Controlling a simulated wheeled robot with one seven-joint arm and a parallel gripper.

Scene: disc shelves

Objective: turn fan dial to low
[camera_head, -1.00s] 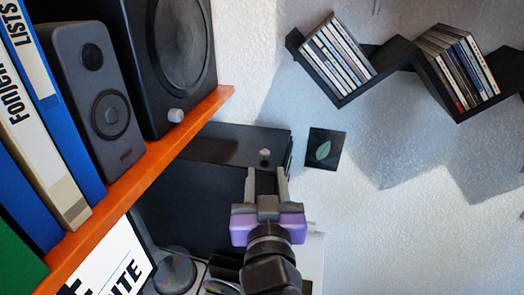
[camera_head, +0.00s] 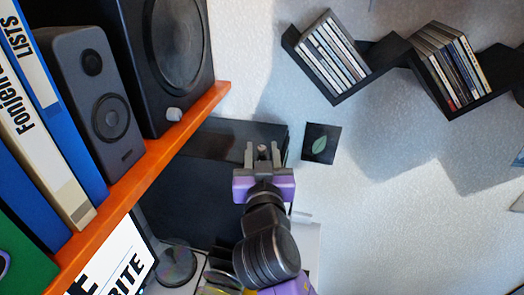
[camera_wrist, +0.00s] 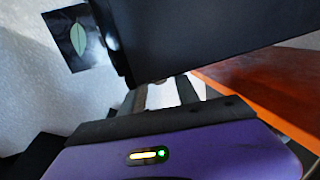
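A small light grey knob (camera_head: 263,149), which looks like the dial, is on the front of a dark box (camera_head: 215,146) by the wall. My gripper (camera_head: 262,154) is open, with its two grey fingers on either side of the knob in the head view. I cannot tell whether the fingers touch it. In the wrist view, my gripper (camera_wrist: 164,92) shows its fingers spread below the edge of a dark panel (camera_wrist: 190,38). The knob's pointer and any setting marks are too small to read.
An orange shelf (camera_head: 150,180) at the left holds binders (camera_head: 40,130), a small speaker (camera_head: 100,105) and a large black cabinet (camera_head: 175,60) with another grey knob (camera_head: 174,114). A leaf picture (camera_head: 320,143) and disc shelves (camera_head: 440,75) are on the wall at right.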

